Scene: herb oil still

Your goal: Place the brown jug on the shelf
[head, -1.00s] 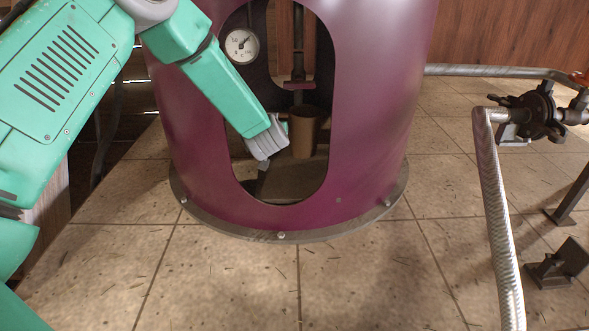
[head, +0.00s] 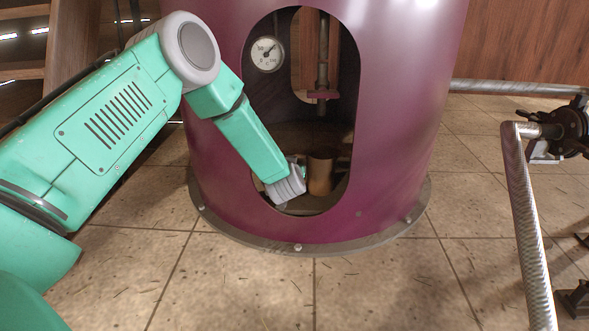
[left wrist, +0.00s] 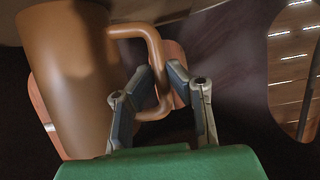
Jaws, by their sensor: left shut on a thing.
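The brown jug (head: 320,176) is inside the opening of the purple still (head: 400,110), low down and beside my left gripper (head: 296,178). In the left wrist view the jug (left wrist: 66,70) fills the left side, with its handle (left wrist: 155,50) toward the gripper. My left gripper (left wrist: 150,90) is shut on the handle, with a finger on either side of it. In the head view the fingers are mostly hidden by the wrist. Whether the jug touches the surface under it is hard to tell. The shelf cannot be made out with certainty. My right gripper is not in view.
A gauge (head: 267,54) and a vertical rod (head: 322,60) are inside, above the jug. A pipe with a valve (head: 570,130) stands at the right. The tiled floor in front is clear.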

